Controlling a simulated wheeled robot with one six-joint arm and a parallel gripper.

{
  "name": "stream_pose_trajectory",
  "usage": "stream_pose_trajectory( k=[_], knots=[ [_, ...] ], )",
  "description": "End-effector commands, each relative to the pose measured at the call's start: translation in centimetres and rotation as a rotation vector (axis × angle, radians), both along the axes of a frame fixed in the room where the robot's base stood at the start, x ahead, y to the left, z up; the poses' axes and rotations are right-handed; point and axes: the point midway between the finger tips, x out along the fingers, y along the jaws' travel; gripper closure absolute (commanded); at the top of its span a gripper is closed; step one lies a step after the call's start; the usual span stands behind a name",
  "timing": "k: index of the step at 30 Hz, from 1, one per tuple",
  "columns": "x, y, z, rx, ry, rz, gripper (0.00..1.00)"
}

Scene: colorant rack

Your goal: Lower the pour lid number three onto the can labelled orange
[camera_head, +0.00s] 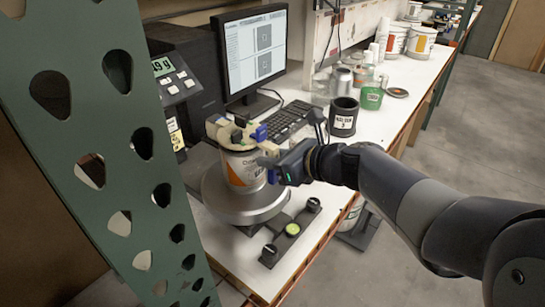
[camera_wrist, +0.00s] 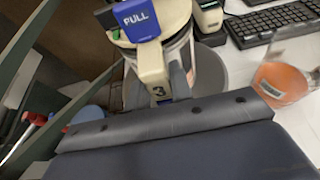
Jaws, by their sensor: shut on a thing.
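A white can with an orange label (camera_head: 243,170) stands upright on the round scale plate (camera_head: 245,205). The lid is over the can's top, close to the rim. I cannot tell whether it is fully seated. The can is mostly hidden behind the lid in the wrist view.
A green perforated upright (camera_head: 110,150) stands close at the left. A monitor (camera_head: 255,50) and keyboard (camera_head: 288,122) are behind the scale. A black cup (camera_head: 343,117), a green cup (camera_head: 371,96) and glass jars stand to the right. A beaker with orange liquid (camera_wrist: 283,80) shows in the wrist view.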

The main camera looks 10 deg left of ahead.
Motion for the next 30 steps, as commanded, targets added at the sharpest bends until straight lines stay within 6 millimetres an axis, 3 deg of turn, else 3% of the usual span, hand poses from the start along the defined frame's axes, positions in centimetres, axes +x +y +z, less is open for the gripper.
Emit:
stream_pose_trajectory(
  k=[30],
  knots=[
    [0.0,0.0,-1.0,0.000,-0.001,0.000,1.00]
  ],
)
